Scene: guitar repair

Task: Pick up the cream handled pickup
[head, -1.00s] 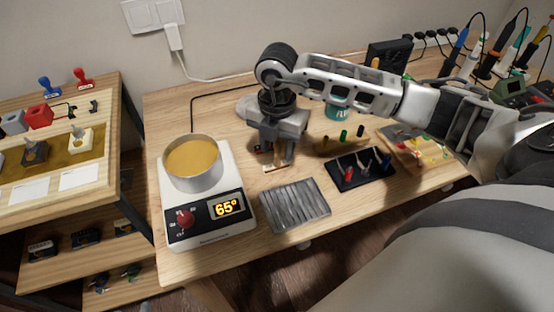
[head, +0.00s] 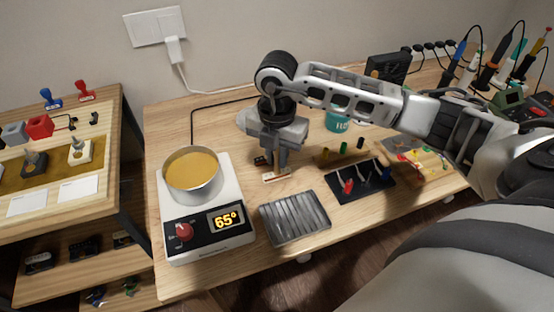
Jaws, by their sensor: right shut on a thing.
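A small cream, flat-bottomed piece (head: 276,177), which I take to be the cream handled pickup, is at the tabletop below my right gripper. My right gripper (head: 280,164) points down over it, with its fingers close together and shut on its upright part. The fingers hide most of that part, and I cannot tell whether the base is clear of the table. A second cream block with a handle (head: 79,151) stands on the left shelf, beside a dark one (head: 34,164). My left gripper is not in view.
A pot on a white hot plate (head: 238,245) reading 65° stands left of the gripper. A grey ribbed tray (head: 294,217) lies in front, and a black tool tray (head: 375,195) lies right. A small dark piece (head: 261,161) sits just left of the fingers. A teal pot (head: 337,122) stands behind.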

